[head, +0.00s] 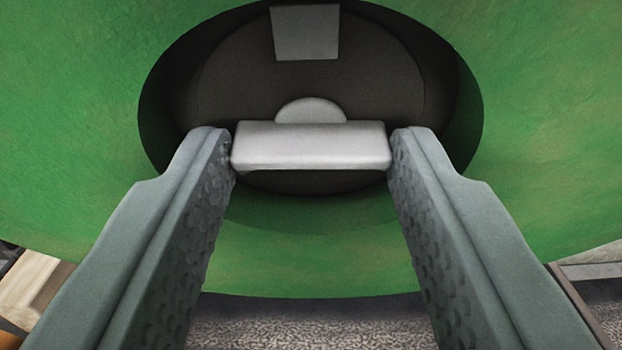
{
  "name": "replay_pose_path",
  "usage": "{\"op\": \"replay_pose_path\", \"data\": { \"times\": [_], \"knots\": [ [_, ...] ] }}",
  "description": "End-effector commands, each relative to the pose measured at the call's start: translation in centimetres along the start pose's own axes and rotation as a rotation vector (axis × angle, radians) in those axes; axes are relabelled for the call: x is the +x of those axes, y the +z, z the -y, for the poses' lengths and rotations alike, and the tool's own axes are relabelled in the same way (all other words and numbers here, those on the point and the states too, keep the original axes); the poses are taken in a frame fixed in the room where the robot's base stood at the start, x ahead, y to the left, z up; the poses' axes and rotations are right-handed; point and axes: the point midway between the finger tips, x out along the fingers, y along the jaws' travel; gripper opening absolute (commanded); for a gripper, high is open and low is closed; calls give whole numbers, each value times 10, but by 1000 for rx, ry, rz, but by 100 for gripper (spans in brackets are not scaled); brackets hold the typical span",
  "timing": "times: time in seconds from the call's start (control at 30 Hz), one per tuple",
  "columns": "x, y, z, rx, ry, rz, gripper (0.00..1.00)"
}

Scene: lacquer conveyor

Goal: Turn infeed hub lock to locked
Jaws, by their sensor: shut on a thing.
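The infeed hub lock has a light grey bar handle (310,146) that lies level across the picture in the head view. A rounded grey boss (311,110) shows just behind the bar. Both sit in a dark round recess (380,90) in a green body. A pale grey block-like mark (305,32) shows at the top of the recess. My gripper (311,148) is shut on the bar, with one grey finger at each end of it. No label or lock state can be read.
The green body (70,130) fills most of the view around the recess. Below it is a speckled grey surface (310,325). A pale wooden-looking piece (30,285) shows at lower left, and a grey edged part (590,270) at lower right.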

Motion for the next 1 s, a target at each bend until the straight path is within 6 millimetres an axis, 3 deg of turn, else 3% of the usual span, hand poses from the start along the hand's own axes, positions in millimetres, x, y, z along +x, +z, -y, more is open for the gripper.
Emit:
{"op": "replay_pose_path", "data": {
  "times": [0.37,1.0],
  "knots": [
    [0,1,-2,138,-37,-2,21],
    [0,2,-4,711,-192,-2,21]
  ]
}}
